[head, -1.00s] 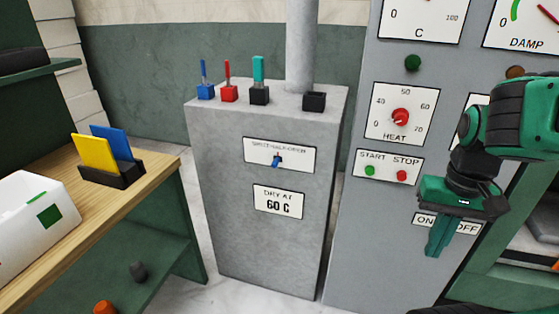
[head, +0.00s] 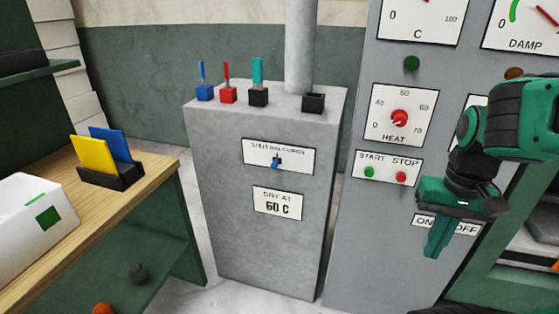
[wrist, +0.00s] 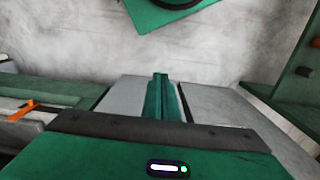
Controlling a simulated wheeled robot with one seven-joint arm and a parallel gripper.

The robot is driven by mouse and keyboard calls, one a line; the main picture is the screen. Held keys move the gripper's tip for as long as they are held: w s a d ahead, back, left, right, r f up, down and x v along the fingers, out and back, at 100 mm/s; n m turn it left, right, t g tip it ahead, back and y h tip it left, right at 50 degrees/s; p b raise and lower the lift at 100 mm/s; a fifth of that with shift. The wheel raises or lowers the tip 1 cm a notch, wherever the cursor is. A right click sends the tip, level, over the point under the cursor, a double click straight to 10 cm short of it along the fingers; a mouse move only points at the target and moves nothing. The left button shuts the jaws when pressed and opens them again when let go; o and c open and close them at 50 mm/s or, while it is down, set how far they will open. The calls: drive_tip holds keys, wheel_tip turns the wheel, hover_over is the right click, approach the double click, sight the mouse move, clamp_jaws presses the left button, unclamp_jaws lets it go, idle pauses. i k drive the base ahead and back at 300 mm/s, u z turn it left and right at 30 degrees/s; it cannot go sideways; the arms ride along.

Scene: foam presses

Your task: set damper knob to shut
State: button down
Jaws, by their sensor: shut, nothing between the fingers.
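The damper knob (head: 276,162) is small and blue, on a white plate (head: 300,158) lettered SHUT, HALF, OPEN on the front of a grey cabinet. It is too small to tell surely which word it points at. My gripper (head: 437,248) is green and hangs fingers down at the right, in front of the grey control panel, well to the right of the knob and lower. Its fingers are shut together and empty; they also show in the wrist view (wrist: 160,95). The knob does not show in the wrist view.
Blue, red and teal levers (head: 258,75) and a pipe (head: 299,45) stand on the cabinet top. The control panel (head: 350,215) carries a HEAT dial (head: 399,118) and START and STOP buttons. A wooden bench (head: 150,178) stands at the left. The space before the cabinet is clear.

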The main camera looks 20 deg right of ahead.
sight(277, 161)
drive_tip(key=u, duration=0.45)
drive_tip(key=k, duration=1.1)
drive_tip(key=z, duration=0.25)
drive_tip(key=i, duration=1.7)
drive_tip(key=u, duration=0.5)
